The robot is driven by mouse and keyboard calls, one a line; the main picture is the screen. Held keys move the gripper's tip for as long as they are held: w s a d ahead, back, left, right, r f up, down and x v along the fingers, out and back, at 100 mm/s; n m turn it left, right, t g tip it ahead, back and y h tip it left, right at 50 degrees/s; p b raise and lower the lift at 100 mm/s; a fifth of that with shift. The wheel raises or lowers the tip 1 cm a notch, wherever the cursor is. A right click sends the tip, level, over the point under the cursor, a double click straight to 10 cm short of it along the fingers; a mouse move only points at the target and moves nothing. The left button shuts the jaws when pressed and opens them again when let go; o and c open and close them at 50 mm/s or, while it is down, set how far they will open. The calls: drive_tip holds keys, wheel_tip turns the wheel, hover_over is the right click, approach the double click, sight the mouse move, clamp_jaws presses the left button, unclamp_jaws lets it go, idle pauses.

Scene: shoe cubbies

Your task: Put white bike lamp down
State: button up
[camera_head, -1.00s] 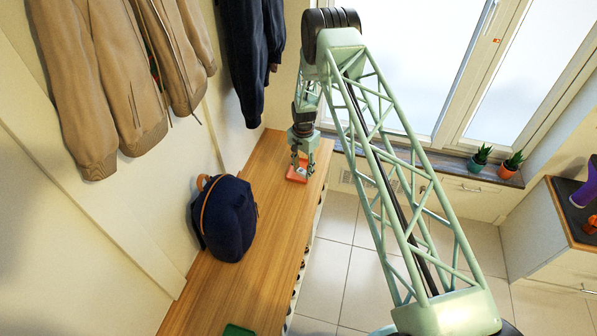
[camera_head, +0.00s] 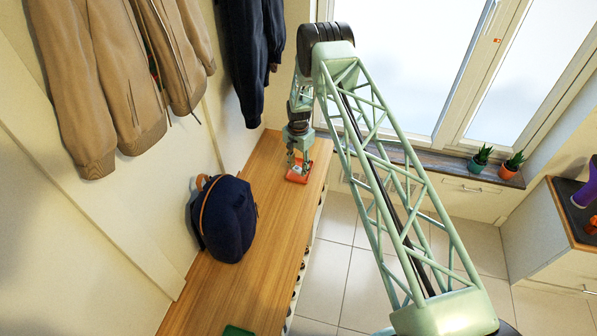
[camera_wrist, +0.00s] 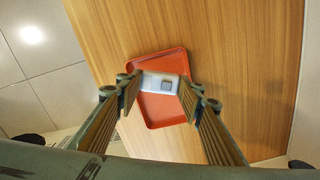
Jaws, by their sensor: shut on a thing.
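The white bike lamp (camera_wrist: 160,83) is a small white block with a grey square on it, seen between my fingertips in the wrist view. My gripper (camera_wrist: 160,92) is shut on it, one finger at each end. It is over a red-orange tray (camera_wrist: 163,112) on the wooden bench top. I cannot tell whether the lamp touches the tray floor. In the head view my gripper (camera_head: 298,166) points down at the tray (camera_head: 297,178) near the bench's far end, and the lamp is mostly hidden there.
A dark blue backpack (camera_head: 228,220) stands on the wooden bench (camera_head: 262,270) nearer the camera, with a green item (camera_head: 238,330) at the near edge. Jackets (camera_head: 125,75) hang on the wall at left. The bench between backpack and tray is clear.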

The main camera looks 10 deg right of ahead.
sight(298, 169)
drive_tip(key=shift+f, duration=1.05)
drive_tip(key=shift+f+b, duration=0.2)
drive_tip(key=shift+b, duration=0.15)
drive_tip(key=o, duration=0.6)
drive_tip(key=shift+c, duration=0.2)
drive_tip(key=shift+r, duration=0.2)
wheel_tip(298, 169, up, 12)
drive_tip(key=p, duration=0.2)
drive_tip(key=shift+r, duration=0.1)
